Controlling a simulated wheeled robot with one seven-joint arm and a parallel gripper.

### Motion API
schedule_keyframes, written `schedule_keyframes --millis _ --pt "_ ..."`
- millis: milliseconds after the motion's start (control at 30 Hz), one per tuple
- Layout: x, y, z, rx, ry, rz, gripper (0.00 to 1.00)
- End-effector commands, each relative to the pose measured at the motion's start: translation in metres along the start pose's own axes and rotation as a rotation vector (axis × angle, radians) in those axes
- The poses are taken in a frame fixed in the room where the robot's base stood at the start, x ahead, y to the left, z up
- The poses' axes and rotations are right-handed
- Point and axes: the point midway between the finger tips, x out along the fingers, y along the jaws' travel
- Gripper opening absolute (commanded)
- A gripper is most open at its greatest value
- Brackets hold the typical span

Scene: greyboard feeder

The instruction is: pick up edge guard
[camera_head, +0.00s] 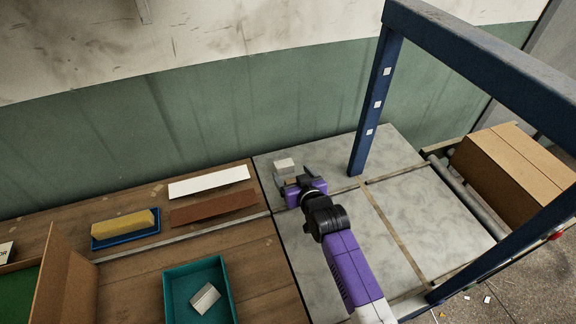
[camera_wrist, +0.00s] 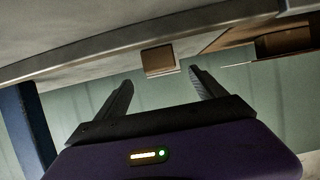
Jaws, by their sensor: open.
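No piece is labelled as the edge guard. A white strip (camera_head: 209,181) and a reddish-brown strip (camera_head: 213,207), both long and thin, lie on the wooden table left of my gripper. My gripper (camera_head: 292,183) is low over the grey slab, near a small pale block (camera_head: 285,165). In the wrist view my gripper (camera_wrist: 159,78) is open, with nothing between its fingers. A small tan-faced block (camera_wrist: 160,60) shows beyond and between the fingertips, apart from them. My wrist partly hides the spot below it in the head view.
A teal bin (camera_head: 170,301) holds a small pale piece (camera_head: 205,298). A blue tray (camera_head: 96,241) holds a yellow block (camera_head: 122,224). A blue frame (camera_head: 370,110) stands to the right, before a cardboard box (camera_head: 510,165). The green wall (camera_head: 200,125) is close behind.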

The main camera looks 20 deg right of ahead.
Motion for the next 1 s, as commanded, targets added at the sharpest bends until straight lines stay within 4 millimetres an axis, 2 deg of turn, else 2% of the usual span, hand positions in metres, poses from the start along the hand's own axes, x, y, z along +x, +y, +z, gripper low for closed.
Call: schedule_keyframes --millis 167,500,867,1000 --pt "0.011 -0.001 -0.003 0.0 0.001 0.0 0.8" --pt "0.048 -0.004 -0.004 0.0 0.001 0.001 0.8" --pt "0.054 -0.004 -0.004 0.0 0.001 0.0 0.8" --pt "0.054 -0.004 -0.004 0.0 0.001 0.0 0.56"
